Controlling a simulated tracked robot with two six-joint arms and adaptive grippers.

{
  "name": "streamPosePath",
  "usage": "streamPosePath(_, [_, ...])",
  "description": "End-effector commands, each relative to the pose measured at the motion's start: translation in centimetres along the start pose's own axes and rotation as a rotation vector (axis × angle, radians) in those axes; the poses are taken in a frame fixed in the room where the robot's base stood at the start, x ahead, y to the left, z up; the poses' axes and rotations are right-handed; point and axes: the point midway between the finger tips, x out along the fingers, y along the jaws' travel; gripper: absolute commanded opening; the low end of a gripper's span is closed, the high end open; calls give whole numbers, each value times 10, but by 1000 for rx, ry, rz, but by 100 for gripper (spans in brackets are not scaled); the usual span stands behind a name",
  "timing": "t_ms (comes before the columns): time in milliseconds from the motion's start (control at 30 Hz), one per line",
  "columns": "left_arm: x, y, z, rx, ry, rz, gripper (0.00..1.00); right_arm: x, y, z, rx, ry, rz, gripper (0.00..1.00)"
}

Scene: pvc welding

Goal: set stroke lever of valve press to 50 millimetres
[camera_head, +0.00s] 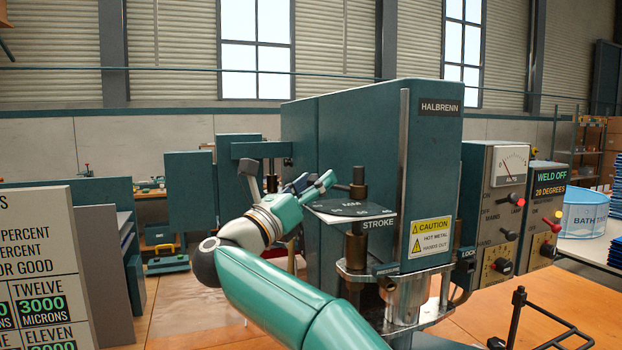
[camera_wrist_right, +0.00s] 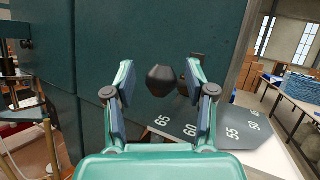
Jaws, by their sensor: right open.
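The valve press (camera_head: 360,130) is a tall teal machine marked HALBRENN. Its dark stroke dial (camera_head: 378,211) sits at the front, above the STROKE label. In the right wrist view the dial plate (camera_wrist_right: 210,122) shows 65, 60, 55 and 50, with 50 farthest right. The stroke lever's black knob (camera_wrist_right: 160,80) appears between my right gripper's fingers (camera_wrist_right: 160,84), with gaps on both sides. It is nearest the 65 side; the exact setting cannot be told. In the head view my right gripper (camera_head: 318,186) is open beside the dial's post (camera_head: 357,188). My left gripper is not in view.
A control box with an ammeter (camera_head: 508,165) and a WELD OFF box (camera_head: 548,190) stand right of the press. A metal cup-like fixture (camera_head: 408,298) is below the dial. A sign board (camera_head: 40,260) stands at left. The orange bench (camera_head: 555,295) is partly clear at right.

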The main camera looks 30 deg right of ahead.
Motion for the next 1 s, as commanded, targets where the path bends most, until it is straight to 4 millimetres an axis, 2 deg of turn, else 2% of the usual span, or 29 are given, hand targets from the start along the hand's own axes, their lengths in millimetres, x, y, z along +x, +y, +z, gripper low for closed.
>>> streamPosePath(233, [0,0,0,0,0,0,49,1,0,0,0,0,0,55])
streamPosePath(567, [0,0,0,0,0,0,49,0,0,0,0,0,1,2])
streamPosePath(867, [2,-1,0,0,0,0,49,0,1,-1,2,0,6,0])
streamPosePath(1000, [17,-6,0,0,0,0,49,-4,0,-5,17,-4,35,0])
